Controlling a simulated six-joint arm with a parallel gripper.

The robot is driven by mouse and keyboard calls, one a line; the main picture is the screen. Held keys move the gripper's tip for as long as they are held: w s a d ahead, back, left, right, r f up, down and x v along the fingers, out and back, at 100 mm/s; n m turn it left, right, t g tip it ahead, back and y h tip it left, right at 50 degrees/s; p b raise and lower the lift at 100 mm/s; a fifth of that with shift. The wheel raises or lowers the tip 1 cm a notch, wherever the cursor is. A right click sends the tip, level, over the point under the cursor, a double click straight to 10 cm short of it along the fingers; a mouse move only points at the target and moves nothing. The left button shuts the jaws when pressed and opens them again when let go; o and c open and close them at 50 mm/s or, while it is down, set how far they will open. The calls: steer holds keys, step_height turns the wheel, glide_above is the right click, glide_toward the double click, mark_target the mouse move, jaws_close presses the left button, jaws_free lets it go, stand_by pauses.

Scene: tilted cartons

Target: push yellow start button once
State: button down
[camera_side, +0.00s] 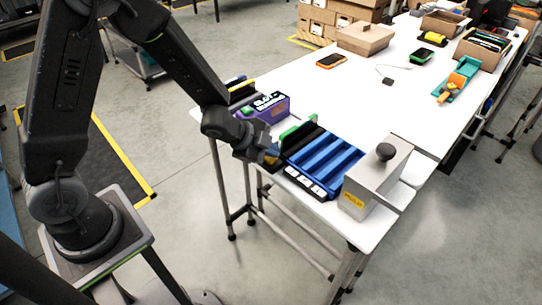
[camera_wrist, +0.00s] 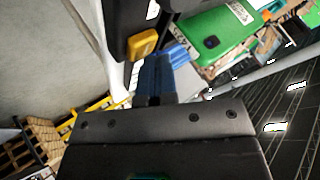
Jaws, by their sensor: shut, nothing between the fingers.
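The yellow button (camera_wrist: 142,43) shows in the wrist view, on the edge of a dark housing (camera_wrist: 130,15). My gripper (camera_wrist: 166,66) has blue fingers that are closed together, empty, just right of and below the button in that view. I cannot tell whether the fingertips touch it. In the side view, my gripper (camera_side: 270,157) is at the left end of the black and blue slotted unit (camera_side: 325,160) on the table's near edge. A small yellow patch shows by the fingertips there, and my wrist partly hides that area.
A purple box (camera_side: 264,108) stands just behind my gripper. A green item (camera_side: 297,130) is close by and a green case (camera_wrist: 215,35) fills the wrist view's upper right. A grey box with a black knob (camera_side: 376,175) stands right of the slotted unit. The white table's middle is mostly clear.

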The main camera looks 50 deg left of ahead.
mark_target(271, 159)
steer(key=shift+r, duration=0.75)
steer(key=shift+r, duration=2.5)
steer(key=s+a+r+n+t+y, duration=0.1)
steer(key=s+a+r+n+y, duration=0.25)
steer(key=r, duration=0.25)
steer(key=s+a+r+n+y, duration=0.2)
steer(key=s+a+r+n, duration=0.1)
steer(key=r+n, duration=0.15)
steer(key=s+d+r+n+g+h, duration=0.1)
steer(key=s+r+n+g, duration=0.1)
steer(key=s, duration=0.5)
steer(key=s+d+r+n+g, duration=0.1)
steer(key=s+d+r+n, duration=0.1)
steer(key=s, duration=0.6)
steer(key=shift+s+n+g+h, duration=0.3)
steer(key=shift+n+g+h, duration=0.1)
steer(key=shift+n, duration=0.5)
